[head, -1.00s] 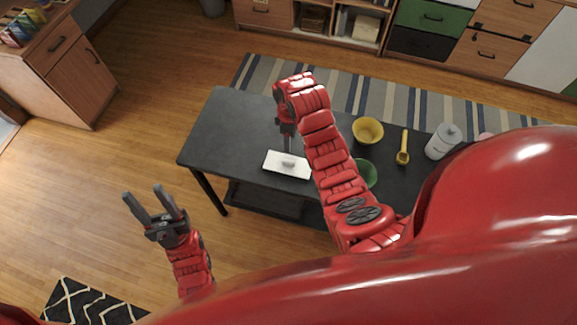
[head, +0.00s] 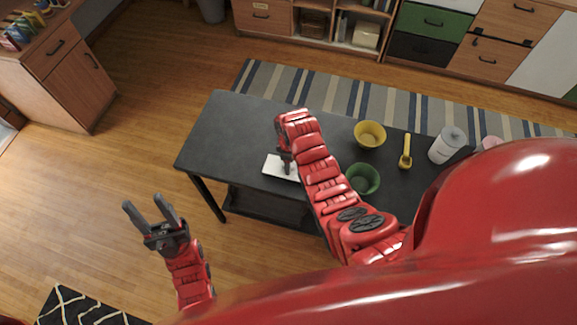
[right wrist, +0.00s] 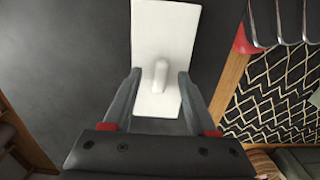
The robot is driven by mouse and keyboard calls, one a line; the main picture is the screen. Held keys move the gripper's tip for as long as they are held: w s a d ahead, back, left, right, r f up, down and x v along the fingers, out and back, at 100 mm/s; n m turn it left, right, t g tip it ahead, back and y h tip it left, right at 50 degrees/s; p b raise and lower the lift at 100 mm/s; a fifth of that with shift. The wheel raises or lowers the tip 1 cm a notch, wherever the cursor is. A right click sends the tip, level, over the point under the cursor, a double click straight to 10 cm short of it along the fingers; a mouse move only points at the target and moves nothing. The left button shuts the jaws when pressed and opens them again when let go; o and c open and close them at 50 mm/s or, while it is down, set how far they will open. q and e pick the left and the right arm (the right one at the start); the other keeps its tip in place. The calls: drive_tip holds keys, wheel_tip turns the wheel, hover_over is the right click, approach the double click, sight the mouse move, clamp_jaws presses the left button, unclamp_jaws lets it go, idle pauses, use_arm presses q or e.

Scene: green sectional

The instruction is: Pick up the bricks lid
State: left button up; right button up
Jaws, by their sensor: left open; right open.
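The bricks lid is a white rectangular plate (head: 275,167) with a raised knob, lying on the dark table (head: 225,125). In the right wrist view the lid (right wrist: 165,35) runs away from the gripper, and its knob (right wrist: 159,76) sits between the fingers. My right gripper (right wrist: 156,85) is open, with a finger on each side of the knob and a gap to it. In the head view my right arm hides part of the lid. My left gripper (head: 150,212) is open and empty over the floor, left of the table.
A yellow bowl (head: 369,135), a green bowl (head: 363,179), a yellow scoop-like utensil (head: 405,152) and a white canister (head: 446,145) stand on the table's right part. The table's left end is clear. A striped rug (head: 300,84) lies behind it.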

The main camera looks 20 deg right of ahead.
drive_tip(key=shift+f, duration=0.4)
clamp_jaws()
drive_tip(key=shift+r, duration=0.2)
